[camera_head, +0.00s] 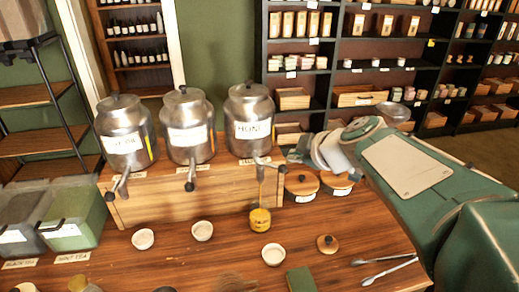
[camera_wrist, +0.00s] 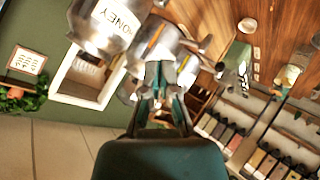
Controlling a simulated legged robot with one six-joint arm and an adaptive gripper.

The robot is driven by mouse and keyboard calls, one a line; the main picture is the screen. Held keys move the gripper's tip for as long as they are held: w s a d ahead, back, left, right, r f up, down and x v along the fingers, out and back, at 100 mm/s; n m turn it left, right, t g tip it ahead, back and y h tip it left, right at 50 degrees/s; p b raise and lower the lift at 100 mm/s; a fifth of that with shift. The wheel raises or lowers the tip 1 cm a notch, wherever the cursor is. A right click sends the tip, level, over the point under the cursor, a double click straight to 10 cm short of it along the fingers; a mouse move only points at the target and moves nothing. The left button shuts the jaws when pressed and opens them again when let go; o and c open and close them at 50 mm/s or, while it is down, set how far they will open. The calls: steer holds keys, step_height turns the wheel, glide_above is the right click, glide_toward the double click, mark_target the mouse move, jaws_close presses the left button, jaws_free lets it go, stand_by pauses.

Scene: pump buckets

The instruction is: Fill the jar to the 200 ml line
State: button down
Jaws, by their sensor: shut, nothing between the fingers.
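A small yellow jar (camera_head: 260,220) stands upright on the wooden table, in front of the dispenser stand; I cannot make out a line on it. Three metal dispensers with lids and spouts stand on a wooden box: the honey dispenser (camera_head: 250,122) at the right, one (camera_head: 188,137) in the middle and one (camera_head: 124,138) at the left. The labels of the latter two are hard to read. The honey dispenser also shows in the wrist view (camera_wrist: 98,32). My gripper (camera_wrist: 165,72) is shut and empty, close by the honey dispenser, to its right in the head view.
White bowls (camera_head: 273,254) and a loose wooden lid (camera_head: 327,243) lie near the jar. Metal tongs (camera_head: 388,270) lie at the right table edge. Lidded pots (camera_head: 301,187) stand beside the dispenser box (camera_head: 200,190). Tea bins (camera_head: 75,215) stand at the left.

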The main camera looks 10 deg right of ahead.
glide_toward(271, 165)
steer(key=w+a, duration=0.4)
steer(key=f, duration=0.1)
steer(key=d+f, duration=0.1)
steer(key=f, duration=0.1)
steer(key=shift+w+d, duration=0.15)
steer(key=shift+w, duration=0.2)
steer(key=shift+w+d+f, duration=0.25)
steer(key=shift+w+f, duration=0.05)
steer(key=shift+f, duration=0.25)
